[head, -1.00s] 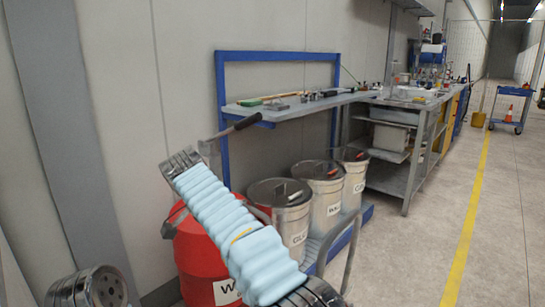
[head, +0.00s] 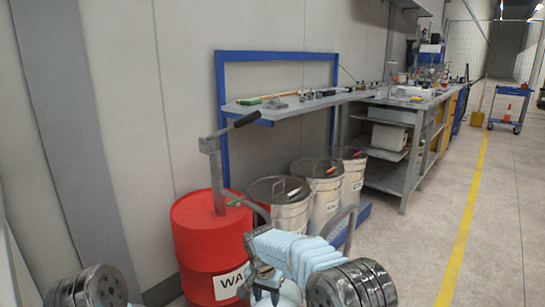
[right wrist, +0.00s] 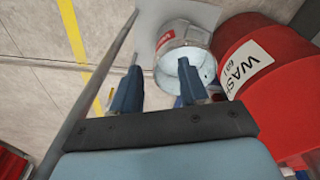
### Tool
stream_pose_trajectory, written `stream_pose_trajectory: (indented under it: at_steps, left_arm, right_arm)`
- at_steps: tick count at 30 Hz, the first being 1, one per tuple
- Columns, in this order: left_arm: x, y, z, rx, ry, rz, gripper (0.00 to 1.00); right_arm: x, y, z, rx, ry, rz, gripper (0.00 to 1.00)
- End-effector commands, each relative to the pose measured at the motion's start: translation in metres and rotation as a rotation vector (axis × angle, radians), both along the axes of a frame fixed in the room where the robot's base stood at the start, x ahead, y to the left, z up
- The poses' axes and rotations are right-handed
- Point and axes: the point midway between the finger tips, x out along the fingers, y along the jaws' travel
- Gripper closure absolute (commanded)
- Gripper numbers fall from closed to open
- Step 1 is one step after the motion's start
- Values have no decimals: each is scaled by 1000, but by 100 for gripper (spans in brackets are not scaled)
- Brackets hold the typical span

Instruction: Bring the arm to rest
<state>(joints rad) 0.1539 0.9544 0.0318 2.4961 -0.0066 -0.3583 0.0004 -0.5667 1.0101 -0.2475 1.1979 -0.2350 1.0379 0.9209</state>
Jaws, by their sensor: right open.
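My right arm, in a light blue ribbed sleeve, is folded low in front of me in the head view. My right gripper (head: 262,279) is at the bottom middle, partly cut off by the frame edge. The right wrist view shows its two blue fingers (right wrist: 157,88) apart, with nothing held between them. Part of my left arm shows at the bottom left of the head view; my left gripper is not in view.
A shelf (head: 290,104) and workbench run along the wall.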

Motion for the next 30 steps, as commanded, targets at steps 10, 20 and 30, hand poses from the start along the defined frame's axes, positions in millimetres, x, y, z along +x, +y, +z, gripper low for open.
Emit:
stream_pose_trajectory:
  at_steps: [10,20,30]
  left_arm:
    - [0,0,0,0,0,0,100]
    - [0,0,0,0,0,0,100]
    - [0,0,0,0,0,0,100]
  right_arm:
    - [-172,-100,-210,327,93,205,56]
    - [-300,-122,-218,408,11,259,56]
    - [-302,-123,-217,408,5,260,56]
